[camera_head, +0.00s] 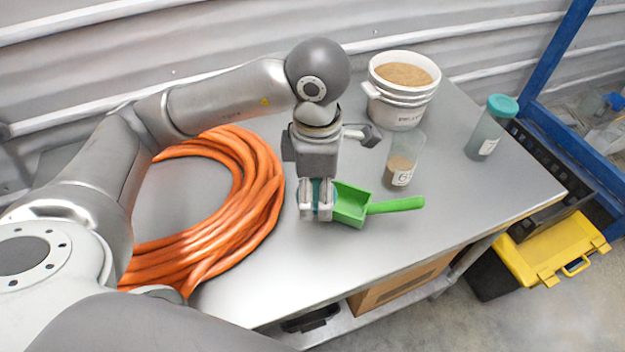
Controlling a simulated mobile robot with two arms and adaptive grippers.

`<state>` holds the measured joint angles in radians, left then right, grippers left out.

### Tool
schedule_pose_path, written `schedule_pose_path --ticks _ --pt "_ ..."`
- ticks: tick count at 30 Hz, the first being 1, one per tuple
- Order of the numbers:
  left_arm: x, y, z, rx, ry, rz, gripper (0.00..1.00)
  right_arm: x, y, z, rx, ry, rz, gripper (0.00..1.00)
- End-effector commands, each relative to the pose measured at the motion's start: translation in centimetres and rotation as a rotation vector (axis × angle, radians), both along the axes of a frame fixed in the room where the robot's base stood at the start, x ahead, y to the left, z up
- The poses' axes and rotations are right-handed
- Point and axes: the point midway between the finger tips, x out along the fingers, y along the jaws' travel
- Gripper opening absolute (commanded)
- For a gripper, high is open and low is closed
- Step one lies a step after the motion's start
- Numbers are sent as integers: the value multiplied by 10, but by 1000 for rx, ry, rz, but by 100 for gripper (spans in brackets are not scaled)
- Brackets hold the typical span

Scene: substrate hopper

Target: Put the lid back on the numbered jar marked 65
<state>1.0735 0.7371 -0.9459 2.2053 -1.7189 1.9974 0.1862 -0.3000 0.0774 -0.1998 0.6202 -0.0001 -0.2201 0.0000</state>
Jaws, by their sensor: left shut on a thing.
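An open clear jar (404,158) stands upright on the metal table, with brown material in its lower part. Its white label seems to read 65, though it is small, and no lid sits on it. My left gripper (317,208) points down, left of and nearer than this jar, and is shut on a teal lid (321,190), mostly hidden by the fingers. I cannot tell whether the lid touches the table. My right gripper is not in view.
A green scoop (352,205) lies right beside my left gripper, its handle pointing right. A white bucket of brown pellets (399,112) stands behind the jar. Another jar with a teal lid (488,132) stands at right. Coiled orange hose (262,200) fills the left. The front right tabletop is clear.

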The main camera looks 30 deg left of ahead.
Motion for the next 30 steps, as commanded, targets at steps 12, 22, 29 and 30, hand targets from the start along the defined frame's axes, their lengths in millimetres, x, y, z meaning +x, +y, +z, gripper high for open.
schedule_pose_path --ticks 12,22,29,30 --pt "-8 -5 4 0 0 1 48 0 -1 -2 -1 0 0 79" --pt "-7 -4 2 1 0 -53 48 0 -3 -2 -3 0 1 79" --pt "-7 0 -4 2 2 -328 48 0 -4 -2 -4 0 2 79" --pt "-7 1 -6 2 2 -388 48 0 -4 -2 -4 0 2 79"
